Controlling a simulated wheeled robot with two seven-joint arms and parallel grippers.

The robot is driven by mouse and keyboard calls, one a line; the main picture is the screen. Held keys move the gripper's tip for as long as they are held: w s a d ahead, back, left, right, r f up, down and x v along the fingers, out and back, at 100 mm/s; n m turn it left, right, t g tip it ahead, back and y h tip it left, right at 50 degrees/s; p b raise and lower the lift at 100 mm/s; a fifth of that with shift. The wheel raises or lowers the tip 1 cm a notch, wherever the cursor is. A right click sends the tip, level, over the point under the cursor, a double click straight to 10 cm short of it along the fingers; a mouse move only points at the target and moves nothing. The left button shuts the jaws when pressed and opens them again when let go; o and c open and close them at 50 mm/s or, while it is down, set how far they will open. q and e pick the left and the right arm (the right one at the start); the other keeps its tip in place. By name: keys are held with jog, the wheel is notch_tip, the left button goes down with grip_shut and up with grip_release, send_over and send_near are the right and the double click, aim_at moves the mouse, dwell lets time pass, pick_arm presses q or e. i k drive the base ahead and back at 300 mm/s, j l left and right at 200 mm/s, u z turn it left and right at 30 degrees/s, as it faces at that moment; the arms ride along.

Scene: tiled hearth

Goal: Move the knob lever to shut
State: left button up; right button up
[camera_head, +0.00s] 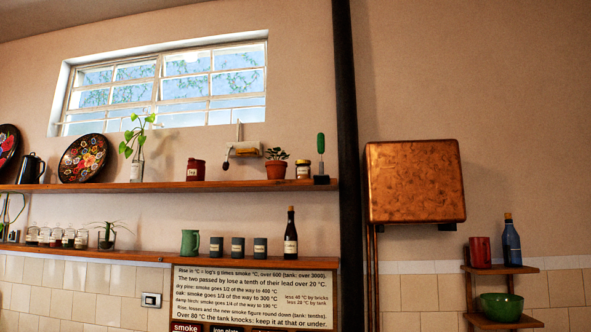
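Neither of my grippers is in view. No part is plainly marked as the knob lever. An upright rod with a green grip (321,144) stands on a small black base at the right end of the upper shelf (170,187), beside the black pipe (348,150). A pale wall fitting (245,153) with a thin upright rod and a hanging dark end is above the same shelf. I cannot tell which of these, if either, is the knob lever, or what position it is in.
A copper tank (415,182) hangs right of the pipe. A sign (255,295) with smoke and tank figures is below the lower shelf (90,252). Both shelves hold jars, cups and plants. A dark bottle (290,235) and a small right-hand shelf (500,269) also show.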

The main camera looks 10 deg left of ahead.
aim_at(227, 164)
jog(key=i+j+z, duration=0.1)
jog(key=j+z, duration=0.6)
jog(key=j, duration=0.15)
jog(key=j+z, duration=0.35)
jog(key=j, duration=0.1)
